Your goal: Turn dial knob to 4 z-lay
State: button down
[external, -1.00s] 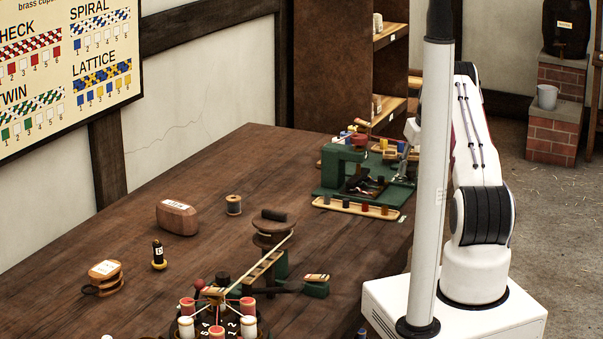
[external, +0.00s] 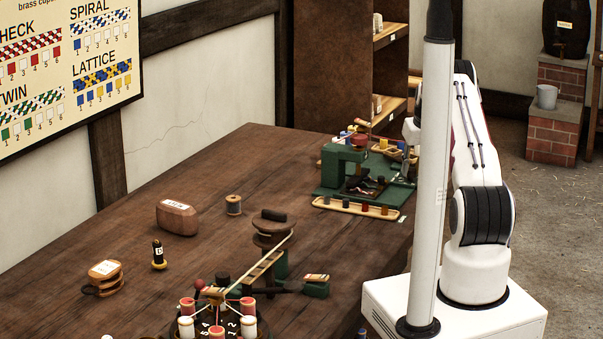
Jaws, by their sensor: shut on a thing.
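The green machine (external: 330,186) stands at the table's far right end, with a red knob-like part (external: 360,141) on top. The white wrist of my arm reaches its right side from behind the pale column. My gripper (external: 402,156) is small and mostly hidden there, low at the machine's right side. It is shut on a small part that seems to be the dial knob. The knob itself and its markings, with position 4, cannot be made out. Dark parts show in the machine's opening; what they are is unclear.
A tray with several coloured pegs (external: 345,207) lies before the machine. A numbered bobbin disc (external: 205,329), wooden stand (external: 272,232), thread spool (external: 233,205), wooden block (external: 177,217) and black bobbin (external: 158,255) are on the table.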

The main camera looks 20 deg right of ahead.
jog(key=shift+w+a+m+g+h, duration=0.15)
jog(key=shift+m+h, duration=0.2)
jog(key=shift+m, duration=0.7)
jog(key=shift+s+m+g+h, duration=0.1)
jog(key=shift+m+h, duration=0.3)
jog(key=shift+m, duration=0.6)
jog(key=shift+w+a+m+g+h, duration=0.15)
jog(key=shift+m+h, duration=0.2)
jog(key=shift+m, duration=0.7)
jog(key=shift+f+m+g+h, duration=0.1)
jog(key=shift+m+g+h, duration=0.4)
jog(key=shift+m, duration=1.1)
jog(key=shift+s+m+g, duration=0.1)
jog(key=shift+m+g, duration=0.2)
jog(key=shift+m, duration=0.8)
jog(key=c, duration=1.8)
grip_release()
